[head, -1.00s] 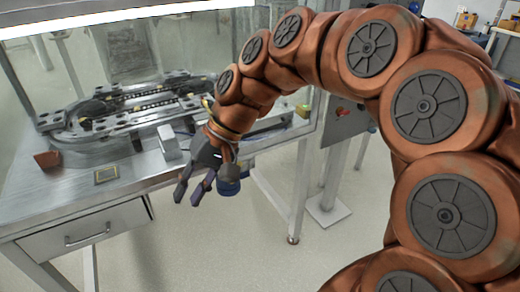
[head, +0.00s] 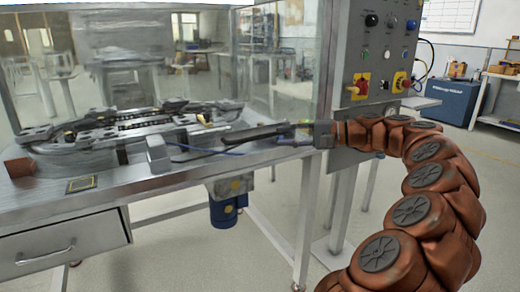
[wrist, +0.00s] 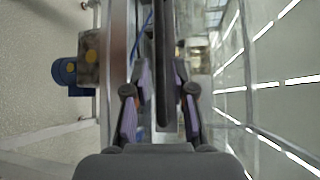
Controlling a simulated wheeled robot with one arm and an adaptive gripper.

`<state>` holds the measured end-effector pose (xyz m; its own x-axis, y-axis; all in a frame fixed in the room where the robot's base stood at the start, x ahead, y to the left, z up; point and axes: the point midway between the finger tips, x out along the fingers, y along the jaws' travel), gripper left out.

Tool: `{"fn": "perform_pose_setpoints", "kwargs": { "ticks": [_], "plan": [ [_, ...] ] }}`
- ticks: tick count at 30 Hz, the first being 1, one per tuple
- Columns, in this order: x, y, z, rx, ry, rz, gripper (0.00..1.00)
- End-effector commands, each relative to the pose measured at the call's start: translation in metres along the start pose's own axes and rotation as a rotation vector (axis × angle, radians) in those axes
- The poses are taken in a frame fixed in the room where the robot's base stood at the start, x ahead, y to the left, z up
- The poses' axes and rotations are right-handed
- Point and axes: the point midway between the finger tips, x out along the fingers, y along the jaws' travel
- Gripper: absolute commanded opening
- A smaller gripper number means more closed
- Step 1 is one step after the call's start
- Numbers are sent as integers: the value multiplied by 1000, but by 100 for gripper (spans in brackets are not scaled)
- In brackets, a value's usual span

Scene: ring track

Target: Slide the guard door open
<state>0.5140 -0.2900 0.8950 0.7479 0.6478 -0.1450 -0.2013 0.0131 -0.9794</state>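The guard door appears to be among the clear panels (head: 275,60) around the ring track; I cannot tell which panel slides. The ring track (head: 130,125) lies on the metal table behind the glass. My gripper (wrist: 162,75) points left along the table's edge in the head view, where its fingers are hard to make out. In the wrist view its purple-padded fingers are apart, one on each side of a long dark bar (wrist: 165,45). A gap shows on the left of the bar; contact on the right is unclear. I cannot tell if the bar is the door's handle.
A control box (head: 378,50) with red and yellow switches stands on a post at the right. A blue motor (head: 226,212) hangs under the table edge and also shows in the wrist view (wrist: 66,71). A small grey block (head: 158,154) sits near the edge.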

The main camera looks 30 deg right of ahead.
Motion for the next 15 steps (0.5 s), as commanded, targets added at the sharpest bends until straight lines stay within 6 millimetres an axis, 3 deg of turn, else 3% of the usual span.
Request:
{"fn": "perform_pose_setpoints", "kwargs": {
  "ticks": [5,15],
  "plan": [
    [14,2,-2,2,4,-3,25],
    [62,3,-2,3,3,-1,25]
  ]
}}
